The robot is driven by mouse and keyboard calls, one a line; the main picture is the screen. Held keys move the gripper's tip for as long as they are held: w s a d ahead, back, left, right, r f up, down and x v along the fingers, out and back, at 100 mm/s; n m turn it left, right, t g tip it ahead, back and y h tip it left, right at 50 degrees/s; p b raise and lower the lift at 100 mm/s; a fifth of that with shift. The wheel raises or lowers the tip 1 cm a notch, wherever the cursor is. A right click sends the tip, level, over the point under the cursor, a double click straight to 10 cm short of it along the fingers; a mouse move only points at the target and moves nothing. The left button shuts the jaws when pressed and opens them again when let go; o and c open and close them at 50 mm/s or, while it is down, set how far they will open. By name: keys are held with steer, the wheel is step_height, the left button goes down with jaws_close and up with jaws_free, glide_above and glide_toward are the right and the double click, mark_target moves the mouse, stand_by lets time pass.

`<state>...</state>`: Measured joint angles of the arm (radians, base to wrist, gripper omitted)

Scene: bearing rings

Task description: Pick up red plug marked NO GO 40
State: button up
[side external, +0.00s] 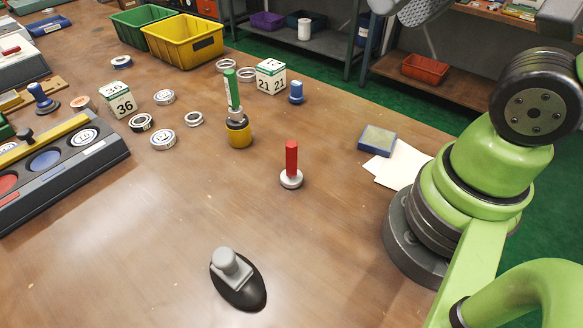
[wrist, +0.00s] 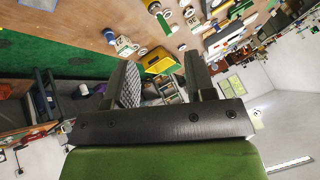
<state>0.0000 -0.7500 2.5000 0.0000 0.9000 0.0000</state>
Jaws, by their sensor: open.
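The red plug (side external: 291,158) stands upright in the side external view, with a pale round base (side external: 291,180) at its foot. It is near the middle of the wooden table, and no marking on it can be read. My gripper (wrist: 160,72) shows in the wrist view with its two dark fingers apart and nothing between them. It is well away from the red plug and points across the room, with the table high in that view. I cannot make out the red plug in the wrist view.
A grey knob on a black base (side external: 238,280) is in front. A blue block (side external: 377,140) and papers (side external: 402,166) lie right. Table around the red plug is clear.

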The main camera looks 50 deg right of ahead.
steer(key=shift+w, duration=0.1)
steer(key=n+g+h, duration=0.2)
steer(key=n+g, duration=0.3)
steer(key=n, duration=0.1)
glide_above(292, 144)
steer(key=f, duration=1.6)
steer(key=shift+s+d+f, duration=0.15)
steer(key=shift+s, duration=0.15)
steer(key=shift+g, duration=0.3)
steer(key=f, duration=0.5)
steer(key=shift+w+f, duration=0.15)
steer(key=shift+w, duration=0.2)
steer(key=shift+w+f, duration=0.15)
steer(key=shift+f, duration=2.55)
jaws_close()
